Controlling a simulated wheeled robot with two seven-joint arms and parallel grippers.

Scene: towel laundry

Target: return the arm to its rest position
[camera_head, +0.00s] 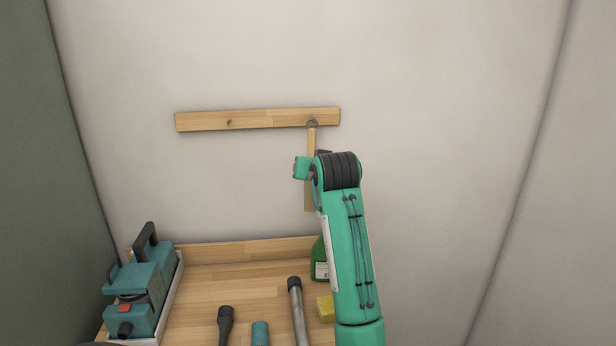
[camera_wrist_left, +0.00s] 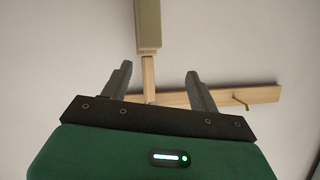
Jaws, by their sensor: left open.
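My left gripper (camera_wrist_left: 158,70) is open in the left wrist view, with its two dark fingers apart. A hanging tool (camera_wrist_left: 148,28) with a wooden handle shows between and beyond the fingers; I cannot tell whether they touch it. In the head view, the tool (camera_head: 311,139) hangs from the wooden wall rail (camera_head: 240,120), partly hidden by my green arm. The arm rises from the lower right of centre to a bent dark joint in front of the wall. The fingers are not clear in the head view. My right gripper is not in view.
Below is a wooden worktop (camera_head: 195,283) with a raised back edge. It holds a teal machine (camera_head: 135,290) at the left, a dark nozzle (camera_head: 225,322), a metal tube (camera_head: 297,312), a green bottle (camera_head: 320,262) and a yellow sponge (camera_head: 326,308). The wall at right is bare.

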